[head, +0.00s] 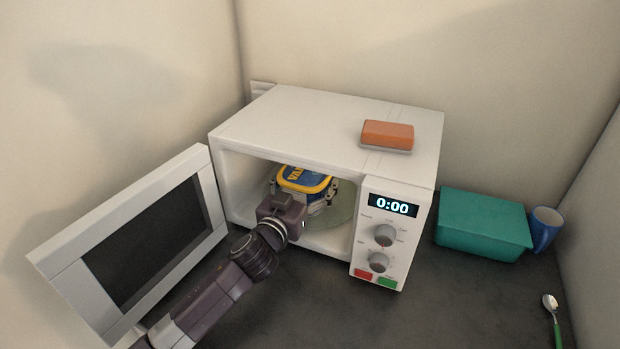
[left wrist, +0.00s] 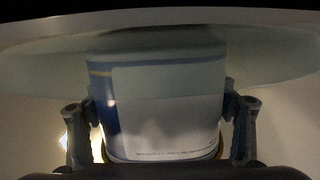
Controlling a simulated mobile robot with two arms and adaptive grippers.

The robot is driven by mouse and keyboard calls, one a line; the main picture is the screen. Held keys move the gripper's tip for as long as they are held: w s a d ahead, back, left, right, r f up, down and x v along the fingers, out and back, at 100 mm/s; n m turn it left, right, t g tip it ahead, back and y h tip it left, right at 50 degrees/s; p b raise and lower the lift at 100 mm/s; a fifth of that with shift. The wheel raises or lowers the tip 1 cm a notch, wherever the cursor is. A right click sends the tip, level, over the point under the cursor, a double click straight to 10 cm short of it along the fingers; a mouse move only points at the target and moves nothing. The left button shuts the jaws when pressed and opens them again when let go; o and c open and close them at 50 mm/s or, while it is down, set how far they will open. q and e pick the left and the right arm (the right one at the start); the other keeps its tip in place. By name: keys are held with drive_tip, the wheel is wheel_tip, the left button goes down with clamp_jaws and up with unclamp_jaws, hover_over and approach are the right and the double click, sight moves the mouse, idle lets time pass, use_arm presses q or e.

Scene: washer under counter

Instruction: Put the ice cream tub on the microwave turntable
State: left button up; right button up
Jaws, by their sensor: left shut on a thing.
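The ice cream tub (head: 304,183), blue and yellow with lettering on its lid, is inside the open microwave (head: 310,118). My left gripper (head: 303,190) reaches in through the opening and is shut on the tub, one finger on each side. In the left wrist view the tub's white and blue side (left wrist: 165,105) fills the space between the fingers. The pale glass turntable (head: 343,207) shows below and right of the tub, and its disc spans the left wrist view (left wrist: 270,60). I cannot tell whether the tub's base touches it. My right gripper is not in view.
The microwave door (head: 150,240) stands wide open at the left, close to my left arm. An orange-brown block (head: 387,134) lies on the microwave's top. A green box (head: 484,224), a blue mug (head: 544,228) and a spoon (head: 554,318) are at the right.

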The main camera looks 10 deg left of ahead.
sight(296, 197)
use_arm(q)
drive_tip(key=o, duration=1.8)
drive_tip(key=shift+f, duration=0.1)
drive_tip(key=shift+o, duration=0.5)
drive_tip(key=shift+r, duration=0.2)
drive_tip(key=s, duration=0.3)
drive_tip(key=s+a+b, duration=0.1)
drive_tip(key=s, duration=0.3)
drive_tip(key=s+a, duration=0.1)
drive_tip(key=s, duration=0.2)
drive_tip(key=shift+s+f, duration=0.15)
drive_tip(key=shift+s, duration=0.15)
drive_tip(key=shift+s+a+b, duration=0.2)
drive_tip(key=shift+s+b, duration=0.1)
drive_tip(key=shift+s, duration=0.3)
